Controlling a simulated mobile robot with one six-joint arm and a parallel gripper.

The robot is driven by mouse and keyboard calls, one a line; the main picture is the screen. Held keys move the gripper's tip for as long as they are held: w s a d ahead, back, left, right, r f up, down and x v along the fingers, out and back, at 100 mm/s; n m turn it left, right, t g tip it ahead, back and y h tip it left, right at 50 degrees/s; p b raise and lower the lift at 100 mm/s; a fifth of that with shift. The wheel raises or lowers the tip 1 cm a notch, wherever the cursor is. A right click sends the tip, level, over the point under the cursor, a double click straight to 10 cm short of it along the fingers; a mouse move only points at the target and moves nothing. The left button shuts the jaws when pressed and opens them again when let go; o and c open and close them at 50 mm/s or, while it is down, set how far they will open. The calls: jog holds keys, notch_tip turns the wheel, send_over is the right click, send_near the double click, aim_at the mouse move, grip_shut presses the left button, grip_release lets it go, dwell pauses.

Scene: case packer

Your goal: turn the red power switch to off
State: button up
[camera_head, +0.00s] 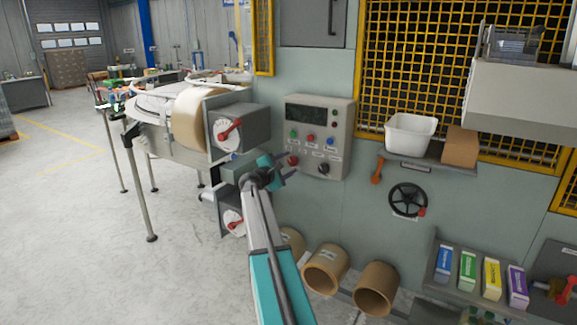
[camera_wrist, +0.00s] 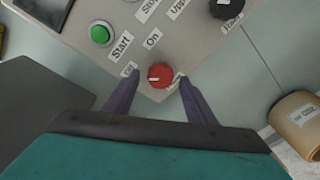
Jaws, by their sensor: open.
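The red power switch (camera_wrist: 161,73) is a round red knob near the edge of the control panel (camera_wrist: 185,45). In the wrist view it sits between the two fingertips of my gripper (camera_wrist: 157,88), which is open with a finger on either side. Contact cannot be made out. A white mark shows on the left part of the knob. An "On" label (camera_wrist: 152,39) lies above it and a small label, seemingly "Off" (camera_wrist: 129,69), to its upper left. In the head view my gripper (camera_head: 284,168) is at the panel's lower left, by the red knob (camera_head: 293,160).
A green start button (camera_wrist: 101,34) and a black knob (camera_wrist: 222,8) share the panel. In the head view a grey box with a red lever (camera_head: 229,130) stands left of it. A shelf with a white bin (camera_head: 409,133) and a handwheel (camera_head: 407,200) are right.

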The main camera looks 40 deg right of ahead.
jog(key=b+v, duration=0.3)
jog(key=v, duration=1)
jog(key=shift+b, duration=0.35)
jog(key=shift+w, duration=0.1)
